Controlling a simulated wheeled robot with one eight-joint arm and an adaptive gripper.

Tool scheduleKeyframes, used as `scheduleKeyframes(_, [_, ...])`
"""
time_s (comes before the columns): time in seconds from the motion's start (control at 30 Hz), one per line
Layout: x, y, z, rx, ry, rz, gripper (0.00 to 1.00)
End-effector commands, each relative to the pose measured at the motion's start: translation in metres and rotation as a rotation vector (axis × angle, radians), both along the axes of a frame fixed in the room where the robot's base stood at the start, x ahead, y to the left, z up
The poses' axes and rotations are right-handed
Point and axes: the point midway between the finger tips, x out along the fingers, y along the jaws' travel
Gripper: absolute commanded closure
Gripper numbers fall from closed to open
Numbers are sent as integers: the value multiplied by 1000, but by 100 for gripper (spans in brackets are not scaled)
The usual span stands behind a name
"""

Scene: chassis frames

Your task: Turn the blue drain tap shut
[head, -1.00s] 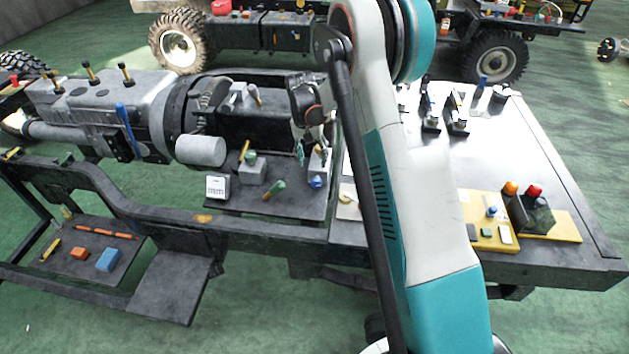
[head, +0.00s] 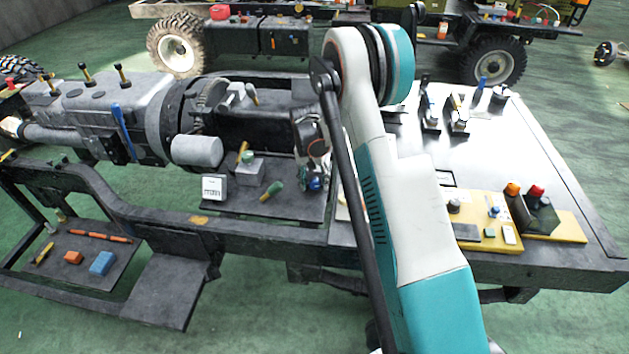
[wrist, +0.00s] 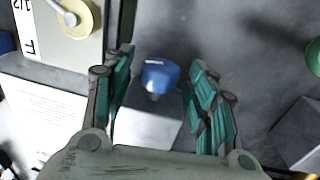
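The blue drain tap (head: 316,184) sits on a light grey block on the dark plate beside the grey machine. In the wrist view the blue tap (wrist: 158,76) lies between the two green-padded fingers of my gripper (wrist: 161,62). The gripper is open, with a gap on each side of the tap; neither finger appears to touch it. In the head view my gripper (head: 318,160) is right above the tap and hides part of it and its block. How far down the fingers reach beside the tap is hard to tell.
A green-handled valve (head: 273,189), a grey block with a green knob (head: 250,168) and a white gauge box (head: 214,187) stand to the left. A cream dial on a panel (wrist: 75,17) is near the left finger. A yellow control panel (head: 484,235) lies to the right.

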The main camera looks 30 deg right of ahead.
Motion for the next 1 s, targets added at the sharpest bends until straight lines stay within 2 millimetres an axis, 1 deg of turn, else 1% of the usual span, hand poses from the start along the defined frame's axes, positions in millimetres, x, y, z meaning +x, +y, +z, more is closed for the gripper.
scheduleKeyframes(0.03, [0, 0, 0, 0, 0, 0, 61])
scheduleKeyframes(0.07, [0, 0, 0, 0, 0, 0, 68])
scheduleKeyframes(0.1, [0, 0, 0, 0, 0, 0, 77])
scheduleKeyframes(0.17, [0, 0, 0, 0, 0, 0, 91])
scheduleKeyframes(0.2, [0, 0, 0, 0, 0, 0, 92])
scheduleKeyframes(0.4, [-1, -1, 0, 20, -12, -1, 92])
scheduleKeyframes(0.8, [-4, -6, -3, 288, -193, -3, 92])
scheduleKeyframes(1.0, [-4, -6, -1, 329, -222, 0, 92])
